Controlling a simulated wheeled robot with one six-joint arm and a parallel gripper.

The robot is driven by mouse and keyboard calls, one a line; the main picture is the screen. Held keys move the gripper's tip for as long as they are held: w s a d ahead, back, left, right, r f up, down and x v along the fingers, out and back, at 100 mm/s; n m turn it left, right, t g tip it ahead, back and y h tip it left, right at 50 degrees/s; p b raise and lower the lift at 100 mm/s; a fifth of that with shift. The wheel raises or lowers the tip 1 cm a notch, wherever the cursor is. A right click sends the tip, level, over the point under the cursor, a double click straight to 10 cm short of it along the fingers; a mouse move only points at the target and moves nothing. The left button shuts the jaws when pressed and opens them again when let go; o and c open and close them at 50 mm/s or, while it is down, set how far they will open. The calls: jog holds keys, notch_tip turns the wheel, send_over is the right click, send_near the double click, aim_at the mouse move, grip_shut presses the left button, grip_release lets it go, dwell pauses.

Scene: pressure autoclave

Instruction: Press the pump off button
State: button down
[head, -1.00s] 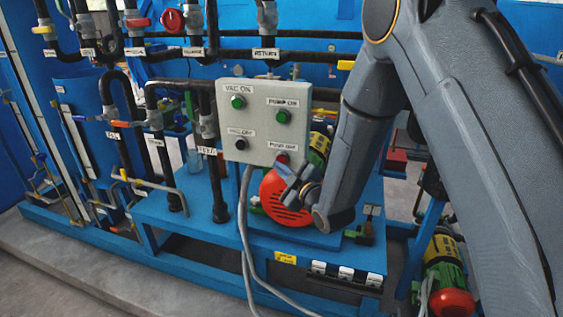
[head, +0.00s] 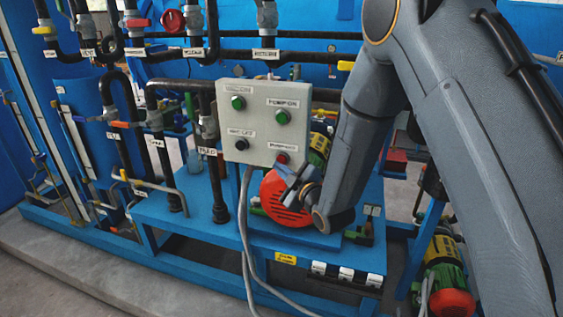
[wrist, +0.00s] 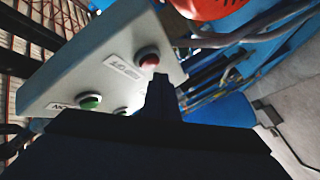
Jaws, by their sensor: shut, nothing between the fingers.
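The grey control box (head: 262,100) carries two green buttons, a black button and a red button. The red one, the pump off button (head: 283,158), sits at the box's lower right, beside a label too blurred to read fully. My gripper (head: 287,172) is just below and in front of it. In the wrist view the red button (wrist: 148,57) shows just beyond the tip of my dark, shut fingers (wrist: 160,82). The fingers hold nothing. I cannot tell whether the tip touches the button.
A green button (head: 283,117) sits above the red one, and a black button (head: 241,144) to its left. A red motor cover (head: 283,205) is just below the box. Grey cables (head: 246,225) hang from the box. Black pipes with valves stand to the left.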

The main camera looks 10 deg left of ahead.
jog(key=shift+w, duration=0.1)
dwell(0.7)
jog(key=shift+w, duration=0.3)
jog(key=shift+w+d+b, duration=0.1)
jog(key=shift+w+b, duration=0.4)
jog(key=shift+b, duration=0.05)
dwell(0.7)
jog(key=shift+s, duration=1)
jog(key=shift+s+a+p, duration=0.15)
jog(key=shift+s+p, duration=0.1)
jog(key=shift+s, duration=0.95)
jog(key=shift+s+a+p, duration=0.1)
jog(key=shift+s+p, duration=0.15)
jog(key=shift+s, duration=0.95)
